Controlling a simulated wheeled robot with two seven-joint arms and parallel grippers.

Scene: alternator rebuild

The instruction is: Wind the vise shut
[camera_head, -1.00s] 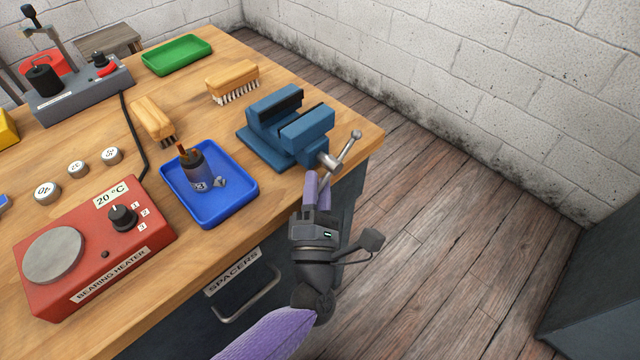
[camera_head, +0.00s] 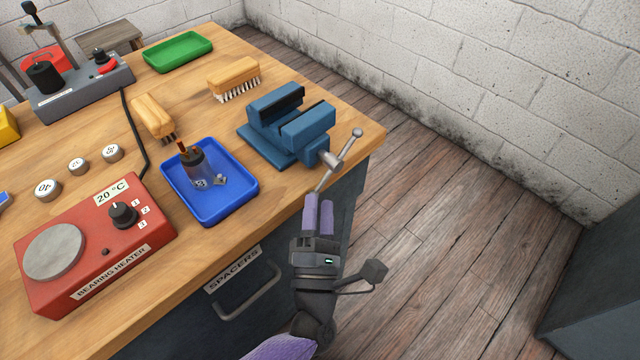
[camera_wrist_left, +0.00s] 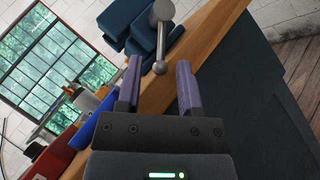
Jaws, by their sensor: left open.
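The blue vise (camera_head: 285,130) stands at the right corner of the workbench, with a visible gap between its jaws. Its steel handle bar (camera_head: 338,162) slants through the screw head at the front, one ball end up to the right, the other end down toward my left gripper. My left gripper (camera_head: 319,200), with purple fingers, is open and empty just below the bar's lower end. In the left wrist view, the bar's ball end (camera_wrist_left: 160,67) shows between the open fingers (camera_wrist_left: 159,75), in line with the gap; contact is not visible. My right gripper is out of view.
A blue tray (camera_head: 246,197) holding a dark container lies left of the vise. Brushes (camera_head: 233,79), a green tray (camera_head: 178,53) and a red bearing heater (camera_head: 92,243) are also on the bench. Floor (camera_head: 450,240) right of the bench is clear.

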